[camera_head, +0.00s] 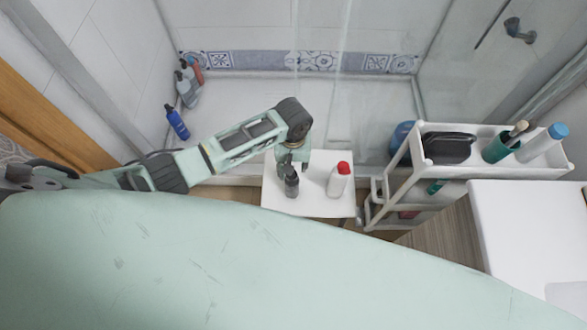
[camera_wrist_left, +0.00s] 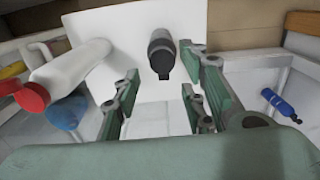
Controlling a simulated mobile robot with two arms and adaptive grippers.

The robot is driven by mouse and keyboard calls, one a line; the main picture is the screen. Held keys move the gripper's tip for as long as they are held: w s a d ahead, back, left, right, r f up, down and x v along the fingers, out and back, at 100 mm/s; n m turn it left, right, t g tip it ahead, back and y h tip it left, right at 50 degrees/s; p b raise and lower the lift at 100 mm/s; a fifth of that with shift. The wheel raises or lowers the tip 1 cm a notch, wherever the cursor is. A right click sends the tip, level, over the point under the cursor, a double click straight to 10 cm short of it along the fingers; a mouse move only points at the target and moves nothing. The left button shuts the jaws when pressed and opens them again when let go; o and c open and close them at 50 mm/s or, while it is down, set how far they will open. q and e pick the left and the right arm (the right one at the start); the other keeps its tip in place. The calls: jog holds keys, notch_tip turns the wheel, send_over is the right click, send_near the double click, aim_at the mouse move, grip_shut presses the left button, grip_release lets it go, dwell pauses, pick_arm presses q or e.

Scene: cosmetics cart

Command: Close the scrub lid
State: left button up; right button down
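A small dark grey bottle (camera_head: 292,187) with a black top stands on a white table (camera_head: 330,208). It also shows in the left wrist view (camera_wrist_left: 161,52), ahead of the fingers. A white bottle (camera_head: 336,183) with a red cap (camera_head: 344,168) stands to its right on the same table. No label is readable, so I cannot tell which one is the scrub or whether a lid is open. My left gripper (camera_head: 290,164) is right by the dark bottle. Its fingers (camera_wrist_left: 160,88) are apart, with nothing between them. My right gripper is out of view.
A white cart (camera_head: 480,165) at the right holds a black case (camera_head: 447,147), a green cup (camera_head: 500,147) with brushes and a white bottle with a blue cap (camera_head: 558,131). A blue bottle (camera_head: 177,123) and other bottles stand by the left wall. A glass panel rises behind the table.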

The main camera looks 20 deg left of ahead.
aim_at(292, 185)
pick_arm(q)
jog(key=shift+f, duration=1.5)
jog(key=shift+c, duration=0.5)
grip_shut()
